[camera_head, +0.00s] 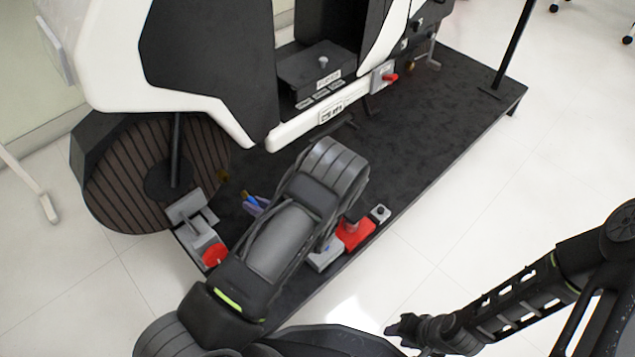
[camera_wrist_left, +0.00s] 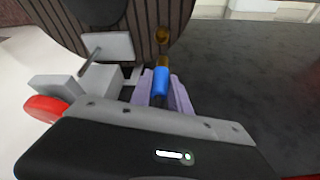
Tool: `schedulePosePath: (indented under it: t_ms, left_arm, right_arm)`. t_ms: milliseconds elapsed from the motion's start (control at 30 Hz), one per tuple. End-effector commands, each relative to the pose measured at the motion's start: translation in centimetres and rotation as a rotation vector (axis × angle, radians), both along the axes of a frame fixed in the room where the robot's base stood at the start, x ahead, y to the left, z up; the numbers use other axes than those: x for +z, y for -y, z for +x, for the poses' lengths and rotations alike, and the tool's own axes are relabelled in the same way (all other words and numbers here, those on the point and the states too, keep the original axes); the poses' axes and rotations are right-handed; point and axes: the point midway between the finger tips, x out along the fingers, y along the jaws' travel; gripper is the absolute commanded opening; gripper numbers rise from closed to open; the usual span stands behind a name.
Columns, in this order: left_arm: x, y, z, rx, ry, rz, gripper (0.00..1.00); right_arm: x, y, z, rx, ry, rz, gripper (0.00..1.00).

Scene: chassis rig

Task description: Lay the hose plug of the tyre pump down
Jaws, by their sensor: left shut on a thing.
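A small blue plug with a brass-coloured end (camera_wrist_left: 160,82) sits between the fingers of my left gripper (camera_wrist_left: 160,92); I take it for the hose plug. My left gripper is shut on it. In the head view the left gripper (camera_head: 253,203) and the blue piece show beside the wheel, low over the dark platform. No hose is clearly visible. I cannot tell which unit is the tyre pump: a grey block with a red disc (camera_head: 203,237) stands left of the gripper. My right gripper (camera_head: 402,329) is low in the head view, its fingers too dark to read.
The dark platform (camera_head: 440,115) carries a white and black vehicle body (camera_head: 110,70) and a brown striped wheel (camera_head: 120,185). A brass fitting (camera_wrist_left: 162,35) shows by the wheel. A red block (camera_head: 356,235) lies near the front edge, partly behind my left arm. Platform to the right is clear.

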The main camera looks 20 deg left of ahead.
Motion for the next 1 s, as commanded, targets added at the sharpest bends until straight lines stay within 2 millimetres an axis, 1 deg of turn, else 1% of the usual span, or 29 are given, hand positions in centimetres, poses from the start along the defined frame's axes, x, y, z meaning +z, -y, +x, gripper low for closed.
schedulePosePath:
  t_ms: [33, 67, 167, 200, 233, 300, 467, 567, 633, 667, 700, 800, 900, 1000]
  left_arm:
    - [1.7, 0.1, 0.5, -0.030, 0.003, 0.004, 0.00]
    - [2.5, 0.2, 0.7, -0.054, 0.002, 0.006, 0.00]
    - [6.2, 1.1, 2.0, -0.165, 0.003, 0.008, 0.00]
    - [7.9, 1.7, 2.6, -0.219, 0.003, 0.005, 0.00]
    - [9.2, 2.2, 3.0, -0.261, 0.001, 0.003, 0.00]
    - [11.9, 3.8, 4.1, -0.349, 0.000, -0.009, 0.00]
    - [16.7, 7.1, 6.7, -0.458, -0.007, -0.022, 0.00]
    - [20.3, 9.1, 7.9, -0.522, -0.014, -0.027, 0.00]
    - [23.1, 10.7, 8.4, -0.576, -0.015, -0.031, 0.00]
    - [24.2, 11.4, 8.6, -0.601, -0.016, -0.033, 0.00]
    - [25.8, 12.2, 8.8, -0.634, -0.015, -0.033, 0.00]
    - [29.2, 14.0, 8.8, -0.718, -0.014, -0.031, 0.00]
    - [32.0, 15.5, 8.5, -0.792, -0.009, -0.025, 0.00]
    - [34.0, 16.5, 8.2, -0.847, -0.004, -0.018, 0.00]
  right_arm:
    - [0.8, 0.0, 0.0, 0.000, -0.001, 0.000, 0.36]
    - [1.1, 0.0, -0.1, 0.002, -0.001, 0.001, 0.36]
    - [2.6, -0.1, -0.2, 0.003, -0.004, 0.002, 0.36]
    - [3.2, -0.1, -0.2, 0.004, -0.005, 0.003, 0.36]
    - [3.6, -0.1, -0.3, 0.005, -0.006, 0.003, 0.36]
    - [3.8, -0.1, -0.4, 0.006, -0.008, 0.003, 0.36]
    - [2.6, -0.1, -0.4, 0.005, -0.008, 0.003, 0.36]
    - [1.9, -0.1, -0.3, 0.004, -0.007, 0.003, 0.36]
    - [1.4, -0.1, -0.2, 0.003, -0.006, 0.002, 0.36]
    - [1.2, -0.1, -0.2, 0.003, -0.005, 0.002, 0.36]
    - [1.0, -0.1, -0.2, 0.003, -0.004, 0.002, 0.36]
    - [0.4, 0.0, -0.1, 0.001, -0.003, 0.001, 0.36]
    - [0.0, 0.0, -0.1, 0.001, -0.002, 0.000, 0.36]
    - [-0.3, 0.0, 0.0, 0.000, -0.001, 0.000, 0.36]
